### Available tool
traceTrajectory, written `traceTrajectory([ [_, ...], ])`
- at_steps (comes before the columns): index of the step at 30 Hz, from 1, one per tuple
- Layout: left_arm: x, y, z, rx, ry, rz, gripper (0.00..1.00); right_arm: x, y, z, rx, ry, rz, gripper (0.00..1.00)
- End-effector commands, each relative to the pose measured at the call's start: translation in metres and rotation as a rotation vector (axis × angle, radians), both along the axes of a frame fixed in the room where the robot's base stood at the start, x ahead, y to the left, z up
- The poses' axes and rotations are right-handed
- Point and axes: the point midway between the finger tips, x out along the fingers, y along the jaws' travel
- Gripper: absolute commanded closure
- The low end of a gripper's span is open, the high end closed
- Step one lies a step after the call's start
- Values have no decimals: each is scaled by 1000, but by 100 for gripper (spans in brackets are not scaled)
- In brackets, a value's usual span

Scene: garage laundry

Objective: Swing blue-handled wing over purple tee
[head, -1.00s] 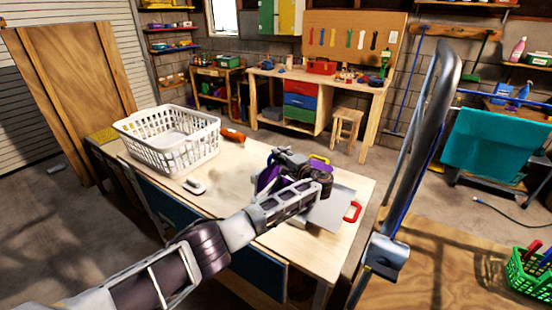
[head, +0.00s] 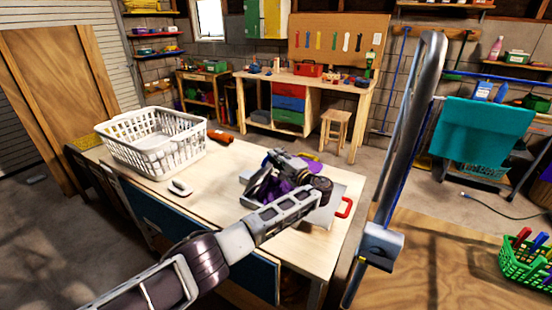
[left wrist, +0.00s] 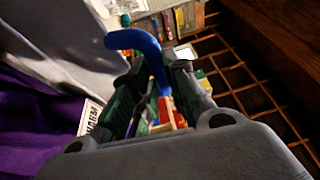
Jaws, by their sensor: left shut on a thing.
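The purple tee (head: 268,188) lies on the grey folding board (head: 324,213) on the wooden table, partly hidden by my left arm and gripper. It also shows at the left of the left wrist view (left wrist: 35,130). My left gripper (head: 283,160) is over the tee. In the left wrist view (left wrist: 160,85) its fingers are shut on the blue handle (left wrist: 138,40) of the wing. A grey panel (left wrist: 65,35), seemingly the wing, rises beside the handle; its exact tilt is unclear. The board's red handle (head: 345,207) is at its right. My right gripper is out of view.
A white laundry basket (head: 150,150) stands at the table's left. A green basket (head: 525,262) is at far right.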

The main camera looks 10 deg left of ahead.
Motion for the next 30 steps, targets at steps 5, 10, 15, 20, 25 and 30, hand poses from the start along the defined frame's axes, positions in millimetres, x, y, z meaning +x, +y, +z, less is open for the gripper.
traceTrajectory([
  [5,0,2,-5,-2,9,3,100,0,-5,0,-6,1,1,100],
  [10,0,2,-5,-2,8,3,75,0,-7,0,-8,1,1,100],
  [15,0,2,-4,-2,7,3,75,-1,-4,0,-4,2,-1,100],
  [20,-2,0,-3,-2,6,2,75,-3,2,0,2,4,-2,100],
  [25,-9,-7,-4,-1,5,2,75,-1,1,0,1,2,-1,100],
  [30,-22,-21,-6,-1,6,1,75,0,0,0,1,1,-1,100],
])
